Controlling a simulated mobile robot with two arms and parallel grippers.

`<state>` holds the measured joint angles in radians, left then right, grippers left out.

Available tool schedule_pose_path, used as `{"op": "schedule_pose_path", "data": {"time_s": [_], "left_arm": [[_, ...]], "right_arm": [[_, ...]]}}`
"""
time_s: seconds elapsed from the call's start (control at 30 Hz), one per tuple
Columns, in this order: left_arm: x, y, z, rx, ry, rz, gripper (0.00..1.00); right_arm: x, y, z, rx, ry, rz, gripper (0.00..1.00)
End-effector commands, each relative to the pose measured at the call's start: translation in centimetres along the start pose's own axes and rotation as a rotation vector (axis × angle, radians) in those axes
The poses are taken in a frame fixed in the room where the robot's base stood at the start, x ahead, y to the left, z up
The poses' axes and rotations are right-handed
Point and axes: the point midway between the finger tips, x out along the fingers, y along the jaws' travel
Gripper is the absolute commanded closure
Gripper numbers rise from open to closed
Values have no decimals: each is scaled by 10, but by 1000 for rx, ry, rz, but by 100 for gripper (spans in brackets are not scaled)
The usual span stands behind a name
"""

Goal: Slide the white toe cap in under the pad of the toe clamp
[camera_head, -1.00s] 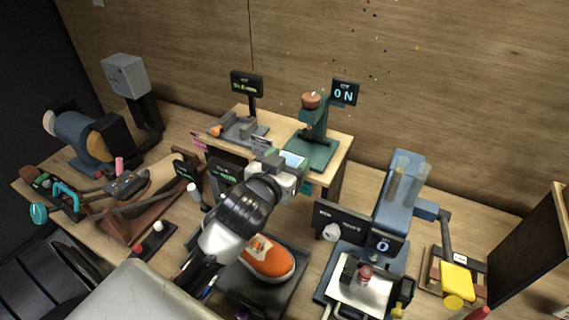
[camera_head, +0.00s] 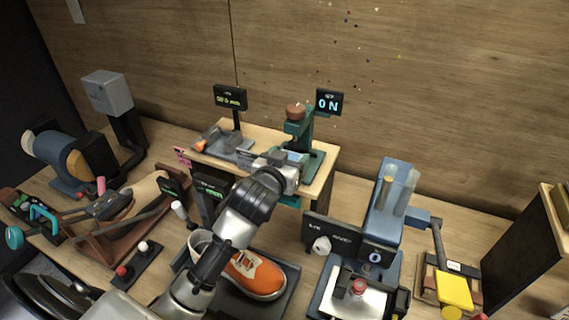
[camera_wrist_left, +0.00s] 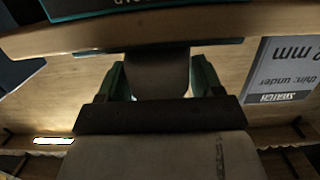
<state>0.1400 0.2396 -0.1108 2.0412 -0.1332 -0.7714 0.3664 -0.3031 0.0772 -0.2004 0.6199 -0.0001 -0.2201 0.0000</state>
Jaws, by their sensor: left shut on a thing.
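The toe clamp (camera_head: 300,135) looks to be the green press with a brown knob on the raised wooden shelf; its small display reads 0 N. My left gripper (camera_head: 292,172) is at the shelf's front edge, by the clamp's base. Its wrist hides the fingertips and the clamp's pad in the head view. In the left wrist view the green fingers (camera_wrist_left: 160,82) are shut on a shaded grey piece (camera_wrist_left: 158,68), apparently the white toe cap, close to the wooden edge. I cannot tell whether it is under the pad. My right gripper is not in view.
An orange sneaker (camera_head: 256,275) lies on a dark tray below my left arm. A grey fixture (camera_head: 228,142) stands left of the clamp on the shelf (camera_head: 257,133). A blue machine (camera_head: 388,215) stands to the right. A grey sign (camera_wrist_left: 285,72) is beside the gripper in the wrist view.

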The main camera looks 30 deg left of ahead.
Motion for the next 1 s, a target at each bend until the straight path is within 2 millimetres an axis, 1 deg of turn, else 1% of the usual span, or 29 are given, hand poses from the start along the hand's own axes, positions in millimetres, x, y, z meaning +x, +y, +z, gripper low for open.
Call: {"op": "schedule_pose_path", "data": {"time_s": [0.2,0.4,0.6,0.87,0.9,0.97,1.0], "left_arm": [[17,0,-2,0,0,-1,62],[28,0,-3,0,1,0,62],[33,0,-4,0,1,0,62],[34,0,-4,0,1,0,62],[34,0,-4,0,0,0,31],[34,0,-4,0,0,0,22],[34,0,-4,0,0,0,15]], "right_arm": [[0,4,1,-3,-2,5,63],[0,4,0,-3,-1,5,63],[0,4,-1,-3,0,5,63],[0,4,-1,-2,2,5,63],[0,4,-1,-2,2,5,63],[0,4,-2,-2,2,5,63],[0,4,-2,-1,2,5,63]]}}
